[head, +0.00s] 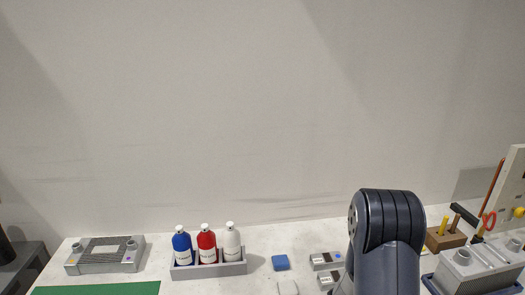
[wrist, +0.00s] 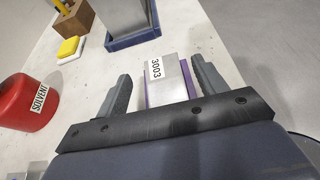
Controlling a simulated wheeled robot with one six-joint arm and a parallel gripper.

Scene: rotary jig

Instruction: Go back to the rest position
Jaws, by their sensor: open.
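My gripper (wrist: 160,74) shows in the wrist view with its two grey fingers spread apart. A pale block labelled 3003 (wrist: 157,72) with purple edges (wrist: 152,94) shows between the fingers in the picture, with a gap to each finger. I cannot tell its depth relative to the fingertips. In the head view my dark arm rises at the lower right and hides part of the bench. The gripper itself does not show there.
Blue, red and white bottles stand in a grey tray (head: 208,271) on the pale bench. A red solvent can (wrist: 28,103) and a blue-rimmed tray (wrist: 134,38) show in the wrist view.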

